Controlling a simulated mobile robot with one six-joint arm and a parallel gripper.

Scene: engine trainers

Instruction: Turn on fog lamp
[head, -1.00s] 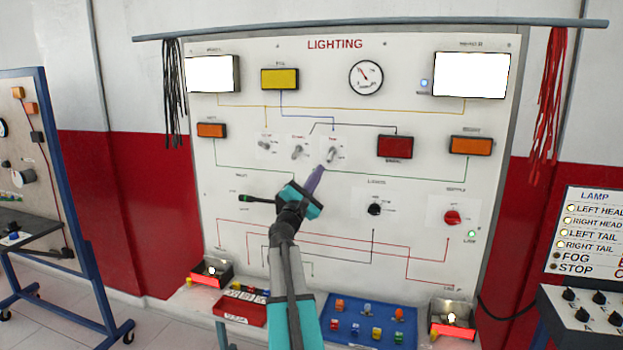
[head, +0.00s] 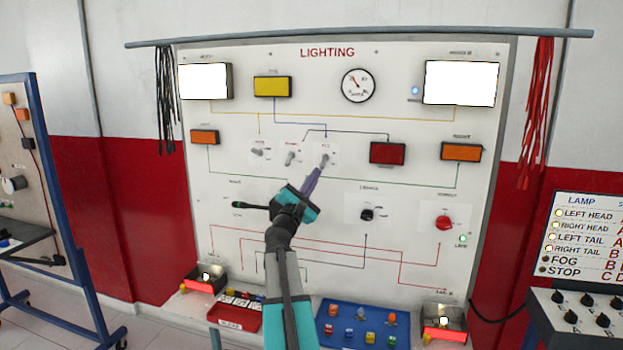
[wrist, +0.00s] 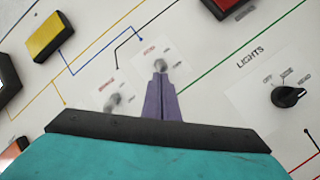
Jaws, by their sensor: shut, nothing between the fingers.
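The yellow fog lamp (head: 272,86) is at the upper left of the LIGHTING board. A blue line runs from it to the rightmost of three small toggle switches, the fog switch (head: 325,159). My gripper (head: 319,169) is shut and empty, its purple fingers pointing up at this switch. In the wrist view, the fingertips (wrist: 160,77) are at the lower edge of the fog switch (wrist: 160,65) and overlap it. I cannot tell whether they touch, or which way its lever is set. The FOG indicator (head: 543,259) on the lamp panel at right is dark.
The middle toggle (head: 290,158) and left toggle (head: 257,152) are close by on the left. The LIGHTS knob (head: 367,214) and a red knob (head: 443,222) are lower right. Trays, including a blue one (head: 325,338), stand below the board. Both white headlamps are lit.

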